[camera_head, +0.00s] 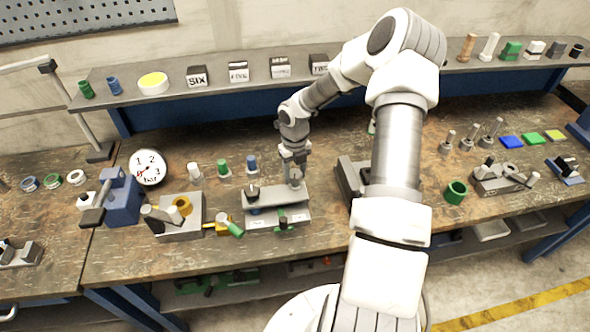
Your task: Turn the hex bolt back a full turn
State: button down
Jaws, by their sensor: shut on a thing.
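My gripper (295,182) points straight down at the right end of a grey metal fixture (272,199) on the workbench. It is shut on the hex bolt there. The bolt itself is too small and too covered by the fingers to make out. White labels (258,223) show on the fixture's lower front.
Green and blue pegs (223,167) stand behind the fixture. A dark metal block (354,179) is close on the right, partly behind my arm.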

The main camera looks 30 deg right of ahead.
aim_at(294, 174)
jog(key=shift+s+a+f+n, duration=0.1)
jog(key=shift+n, duration=0.5)
jog(key=shift+s+f+n, duration=0.1)
jog(key=shift+n, duration=0.5)
jog(key=shift+w, duration=0.1)
jog(key=shift+c, duration=1.6)
grip_release()
jog(key=shift+w, duration=0.1)
jog(key=shift+r, duration=0.1)
notch_tip(294, 174, up, 17)
jog(key=shift+r, duration=0.2)
